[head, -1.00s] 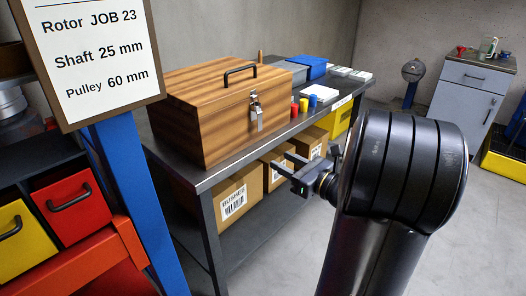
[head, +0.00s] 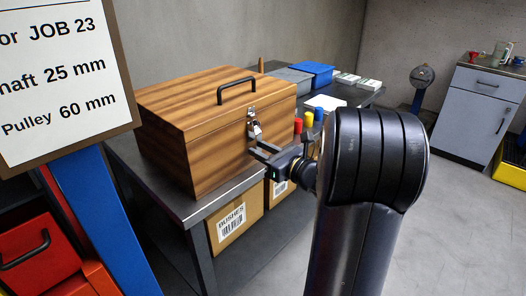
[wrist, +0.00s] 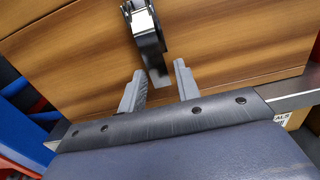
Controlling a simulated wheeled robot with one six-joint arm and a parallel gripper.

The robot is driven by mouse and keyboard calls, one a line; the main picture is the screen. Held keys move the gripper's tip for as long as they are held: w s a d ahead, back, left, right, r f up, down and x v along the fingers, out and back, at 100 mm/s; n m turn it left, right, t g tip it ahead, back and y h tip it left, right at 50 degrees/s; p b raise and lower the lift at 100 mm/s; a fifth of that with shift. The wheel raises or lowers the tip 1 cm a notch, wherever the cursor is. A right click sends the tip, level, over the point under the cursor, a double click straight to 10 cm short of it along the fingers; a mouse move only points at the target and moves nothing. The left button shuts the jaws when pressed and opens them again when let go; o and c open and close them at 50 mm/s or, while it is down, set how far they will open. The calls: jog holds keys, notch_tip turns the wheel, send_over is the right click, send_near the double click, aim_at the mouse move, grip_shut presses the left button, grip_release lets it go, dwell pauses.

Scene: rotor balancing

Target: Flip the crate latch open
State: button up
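The wooden crate (head: 215,128) stands shut on the dark bench, with a black handle on its lid. Its metal latch (head: 254,126) is on the front face and hangs down. My gripper (head: 258,152) is at the crate's front face, close below the latch. I cannot tell whether a fingertip touches the latch or the wood.
Red, yellow and blue cylinders (head: 307,121) stand on the bench (head: 195,209) right of the crate. Grey and blue bins (head: 312,72) are behind. Cardboard boxes (head: 238,215) sit on the shelf below. A job sign (head: 62,85) is at the left.

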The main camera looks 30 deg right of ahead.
grip_shut()
